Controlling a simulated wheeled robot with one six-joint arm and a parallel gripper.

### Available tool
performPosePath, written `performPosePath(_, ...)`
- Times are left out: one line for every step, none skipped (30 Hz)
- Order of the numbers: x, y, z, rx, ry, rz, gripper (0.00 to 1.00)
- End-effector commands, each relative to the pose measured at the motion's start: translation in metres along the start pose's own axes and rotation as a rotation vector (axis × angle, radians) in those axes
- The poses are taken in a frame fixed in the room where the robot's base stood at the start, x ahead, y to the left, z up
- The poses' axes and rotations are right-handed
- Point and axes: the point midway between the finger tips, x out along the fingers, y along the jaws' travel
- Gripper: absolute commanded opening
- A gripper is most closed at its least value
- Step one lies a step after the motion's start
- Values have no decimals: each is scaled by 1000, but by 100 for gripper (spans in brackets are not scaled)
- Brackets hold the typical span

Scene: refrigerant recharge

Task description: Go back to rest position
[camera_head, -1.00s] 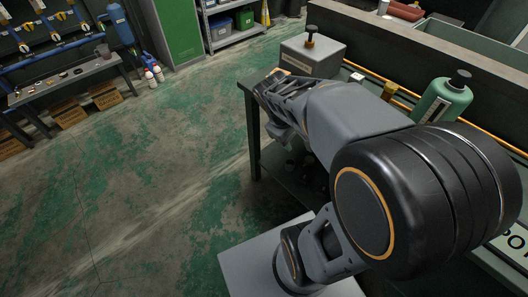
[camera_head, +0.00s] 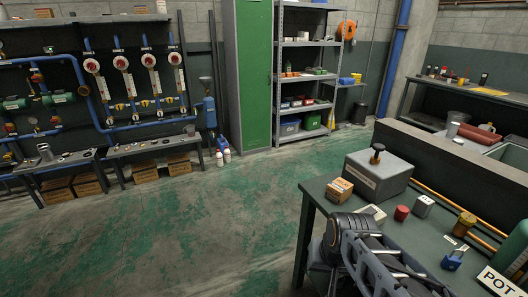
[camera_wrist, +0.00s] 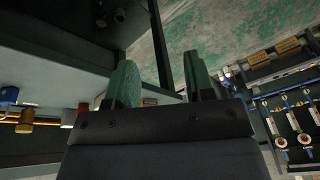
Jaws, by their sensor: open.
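My gripper (camera_wrist: 160,78) shows in the wrist view with its two green fingers apart and nothing between them. In the head view my arm is low at the right, in front of the near workbench (camera_head: 318,194), and the fingers cannot be made out. The wrist view is tilted, with the bench items at its left and the floor and pipe wall at its right. My gripper appears beside the bench edge; I cannot tell the exact gap.
On the bench are a grey box with a black knob (camera_head: 378,176), a small orange box (camera_head: 339,190), a red can (camera_head: 401,213), a yellow-brown container (camera_head: 464,224) and a green cylinder (camera_head: 514,250). Open green floor (camera_head: 225,220) lies to the left. Shelves (camera_head: 305,75) stand behind.

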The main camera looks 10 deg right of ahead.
Motion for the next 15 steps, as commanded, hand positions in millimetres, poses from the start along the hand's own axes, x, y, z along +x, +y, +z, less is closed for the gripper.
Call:
performPosePath(-13, 6, -5, 77, 1, -7, 49)
performPosePath(-19, 5, -6, 89, 3, -11, 49)
performPosePath(-28, 2, -8, 69, 8, -11, 49)
performPosePath(-34, 0, -9, 60, 11, -11, 49)
performPosePath(-41, -1, -10, 52, 14, -11, 49)
performPosePath(-50, -5, -12, 15, 20, -8, 49)
performPosePath(-58, -9, -12, -19, 24, -6, 49)
performPosePath(-66, -12, -14, -53, 29, -3, 49)
performPosePath(-76, -16, -15, -96, 36, 1, 49)
performPosePath(-83, -19, -16, -129, 41, 4, 49)
performPosePath(-89, -21, -16, -157, 46, 7, 49)
performPosePath(-96, -24, -17, -192, 51, 12, 49)
performPosePath(-96, -24, -17, -192, 51, 12, 49)
performPosePath(-96, -24, -17, -192, 51, 12, 49)
performPosePath(-96, -24, -17, -192, 51, 12, 49)
